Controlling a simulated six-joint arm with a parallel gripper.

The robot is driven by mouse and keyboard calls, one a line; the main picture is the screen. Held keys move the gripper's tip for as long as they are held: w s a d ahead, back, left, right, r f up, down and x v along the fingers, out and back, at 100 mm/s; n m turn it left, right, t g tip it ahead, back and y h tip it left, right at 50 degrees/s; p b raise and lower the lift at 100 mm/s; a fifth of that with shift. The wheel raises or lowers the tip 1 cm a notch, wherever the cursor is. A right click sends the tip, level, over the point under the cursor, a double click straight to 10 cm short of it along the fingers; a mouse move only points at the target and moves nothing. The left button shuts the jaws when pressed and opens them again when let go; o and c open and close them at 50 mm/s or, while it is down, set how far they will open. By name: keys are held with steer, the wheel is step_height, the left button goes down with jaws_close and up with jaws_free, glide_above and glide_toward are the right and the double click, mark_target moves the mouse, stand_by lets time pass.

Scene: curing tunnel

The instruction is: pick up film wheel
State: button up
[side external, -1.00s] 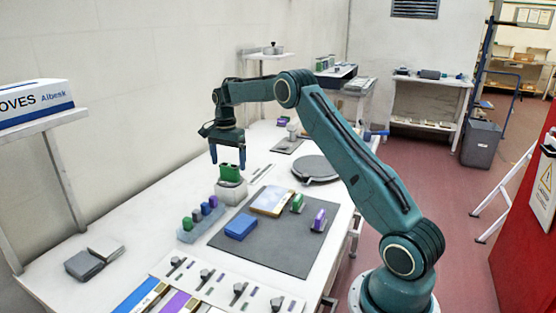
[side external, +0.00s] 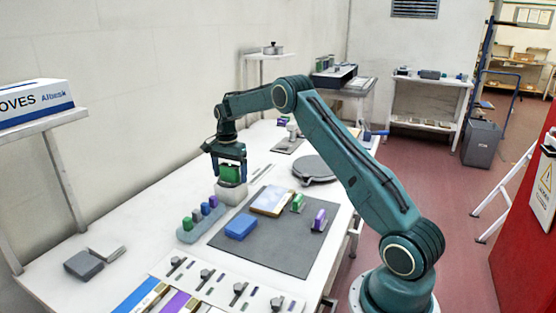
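A green two-part object (side external: 230,174) sits on a pale block (side external: 231,191) at the back left of the white table. My gripper (side external: 230,172) is lowered over it, with one finger on each side. I cannot tell whether the fingers touch it or are still apart from it. No object is clearly recognisable as a film wheel. A flat, dark round disc (side external: 315,169) lies on the table to the right of my gripper, clear of it.
A dark mat (side external: 282,254) holds a blue box (side external: 241,228), a framed panel (side external: 271,201), and green and purple pieces. The left of the table is mostly bare.

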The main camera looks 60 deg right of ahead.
mark_target(230, 182)
steer(key=c, duration=0.7)
steer(key=shift+r, duration=0.15)
step_height(230, 182, up, 20)
steer(key=shift+f, duration=0.1)
stand_by(0.4)
steer(key=shift+a+f, duration=0.15)
stand_by(0.6)
steer(key=shift+m, duration=0.5)
steer(key=s+a+f, duration=0.3)
steer(key=s+f, duration=0.1)
steer(key=s+a+f, duration=0.3)
steer(key=s, duration=0.1)
steer(key=s+a+f, duration=0.3)
steer(key=s+f, duration=0.1)
steer(key=shift+a+f, duration=0.3)
